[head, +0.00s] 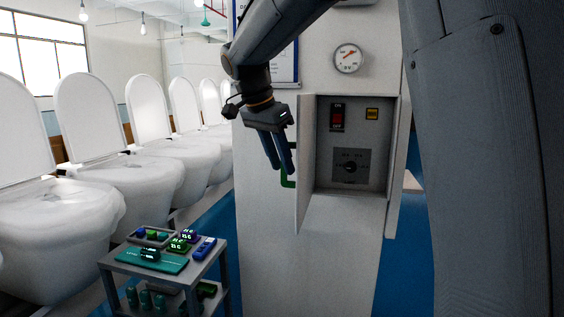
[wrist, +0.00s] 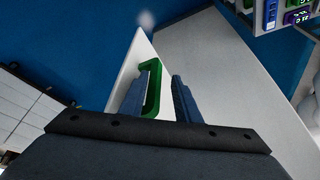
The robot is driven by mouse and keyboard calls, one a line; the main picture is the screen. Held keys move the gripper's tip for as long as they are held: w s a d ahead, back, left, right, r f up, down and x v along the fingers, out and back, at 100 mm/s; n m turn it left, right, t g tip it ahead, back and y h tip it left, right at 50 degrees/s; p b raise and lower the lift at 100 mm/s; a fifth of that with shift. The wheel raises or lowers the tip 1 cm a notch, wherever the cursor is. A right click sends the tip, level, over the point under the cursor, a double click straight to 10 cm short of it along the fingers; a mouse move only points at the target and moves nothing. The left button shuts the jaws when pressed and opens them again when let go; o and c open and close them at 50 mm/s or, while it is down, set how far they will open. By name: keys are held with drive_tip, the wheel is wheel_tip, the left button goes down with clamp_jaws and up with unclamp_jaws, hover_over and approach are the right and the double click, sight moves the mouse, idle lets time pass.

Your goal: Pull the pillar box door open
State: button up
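The white pillar box door (head: 304,200) stands swung outward at the left side of the box opening, and the recess behind it is exposed. Its green handle (head: 287,183) is on the door's left face. In the wrist view the door (wrist: 125,68) is a pale slanted panel with the green handle (wrist: 152,92) on it. My gripper (head: 280,168) points down beside the handle, partly covering it. In the wrist view its fingers (wrist: 162,88) are apart. The handle lies close to the left finger, with a gap to the right finger; whether they touch is unclear.
The box recess (head: 350,110) holds a red switch (head: 337,118), a yellow part (head: 372,114) and a rotary dial (head: 351,167). A gauge (head: 348,58) sits above. A small cart (head: 107,270) with devices stands lower left, near several white toilets (head: 60,205). Blue floor (head: 215,205) lies between.

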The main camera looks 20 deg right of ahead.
drive_tip(key=b+v, duration=0.1)
drive_tip(key=v, duration=0.6)
drive_tip(key=shift+r+b, duration=0.3)
drive_tip(key=shift+b, duration=0.1)
drive_tip(key=shift+s, duration=0.1)
